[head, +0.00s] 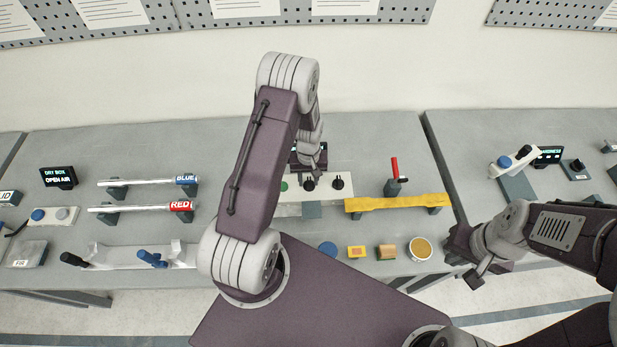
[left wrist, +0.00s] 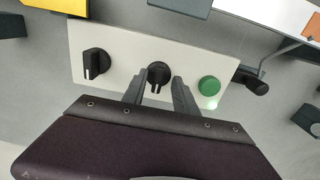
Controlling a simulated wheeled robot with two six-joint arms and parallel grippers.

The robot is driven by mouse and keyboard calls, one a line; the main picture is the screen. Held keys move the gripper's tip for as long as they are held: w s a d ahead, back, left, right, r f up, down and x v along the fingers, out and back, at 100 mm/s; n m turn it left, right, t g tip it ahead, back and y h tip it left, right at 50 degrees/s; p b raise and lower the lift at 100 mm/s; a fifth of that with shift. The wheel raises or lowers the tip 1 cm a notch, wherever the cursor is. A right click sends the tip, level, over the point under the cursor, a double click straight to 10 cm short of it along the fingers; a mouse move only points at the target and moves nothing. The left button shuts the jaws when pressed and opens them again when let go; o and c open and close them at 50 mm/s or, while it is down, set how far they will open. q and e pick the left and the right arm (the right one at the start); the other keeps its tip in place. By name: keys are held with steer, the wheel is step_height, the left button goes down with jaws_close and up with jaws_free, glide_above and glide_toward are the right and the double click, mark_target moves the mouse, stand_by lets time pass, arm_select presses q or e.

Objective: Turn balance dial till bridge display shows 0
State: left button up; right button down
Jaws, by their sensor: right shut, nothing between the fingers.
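A pale control panel (head: 328,190) carries two black dials and a green button (head: 284,187). The middle dial (left wrist: 159,75) has my left gripper (left wrist: 160,88) at it, one finger on each side of its grip, with gaps visible. The other dial (left wrist: 95,65) stands free; in the head view it is at the right (head: 338,182). No label shows which one is the balance dial. The bridge display (head: 297,160) behind the panel is mostly hidden by my left arm, and its reading cannot be read. My right gripper (head: 474,280) is shut and empty at the table's right front.
A yellow bar (head: 398,204) on supports and a red-handled tool (head: 396,172) stand right of the panel. Small pucks and blocks, including a round tin (head: 420,249), lie along the front edge. Rods labelled BLUE (head: 148,182) and RED (head: 140,208) rest at the left.

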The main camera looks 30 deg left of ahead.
arm_select(q)
steer(key=shift+d, duration=0.1)
steer(key=shift+w+d, duration=0.1)
jaws_close()
steer(key=shift+n, duration=0.3)
steer(key=shift+n+b, duration=0.4)
steer(key=shift+n, duration=0.5)
steer(key=shift+n+b, duration=0.3)
steer(key=shift+n, duration=1.5)
jaws_free()
